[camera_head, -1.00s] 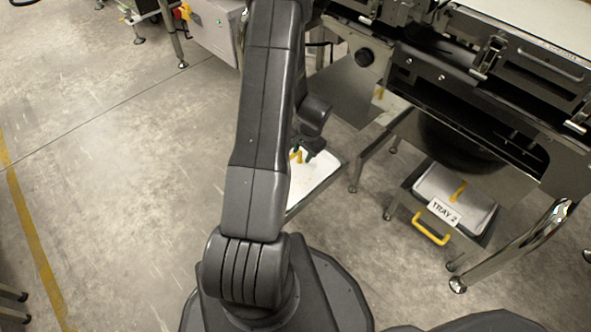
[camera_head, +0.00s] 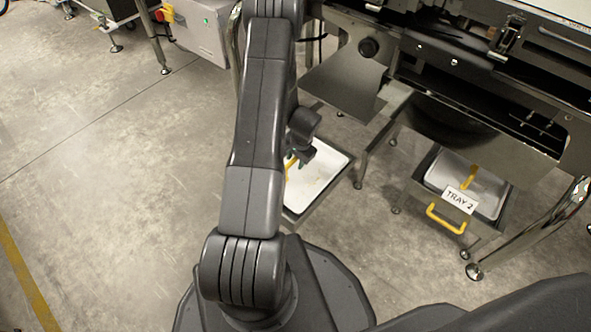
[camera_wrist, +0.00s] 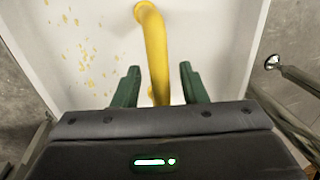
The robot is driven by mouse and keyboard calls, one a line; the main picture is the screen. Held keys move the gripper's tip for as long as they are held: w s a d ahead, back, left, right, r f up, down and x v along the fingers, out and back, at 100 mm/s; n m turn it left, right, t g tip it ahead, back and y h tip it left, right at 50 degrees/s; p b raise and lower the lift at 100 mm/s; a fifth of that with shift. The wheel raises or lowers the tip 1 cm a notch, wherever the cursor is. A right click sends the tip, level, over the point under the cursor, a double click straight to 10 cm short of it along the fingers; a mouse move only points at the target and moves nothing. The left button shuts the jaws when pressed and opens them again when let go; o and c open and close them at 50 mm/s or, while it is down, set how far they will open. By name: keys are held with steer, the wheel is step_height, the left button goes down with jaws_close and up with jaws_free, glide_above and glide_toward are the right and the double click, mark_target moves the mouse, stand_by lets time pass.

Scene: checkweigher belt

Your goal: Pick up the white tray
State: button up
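The white tray (camera_head: 328,170) lies low near the floor beside my arm, inside a dark metal frame; my arm hides its left part. In the wrist view the tray (camera_wrist: 218,40) has yellow specks and a raised yellow handle (camera_wrist: 156,52). My gripper (camera_wrist: 160,80) is open over the tray, its two green fingers on either side of the handle, with gaps to it. In the head view my gripper (camera_head: 299,161) shows small and partly hidden behind the arm. I cannot tell how deep the fingers reach along the handle.
A second pale tray (camera_head: 484,187) labelled TRAY 2, with yellow handles, sits in a holder under the machine at right. The conveyor machine (camera_head: 470,75) and its metal legs stand close right of the white tray. Open concrete floor (camera_head: 110,170) lies left.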

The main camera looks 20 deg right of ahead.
jaws_close()
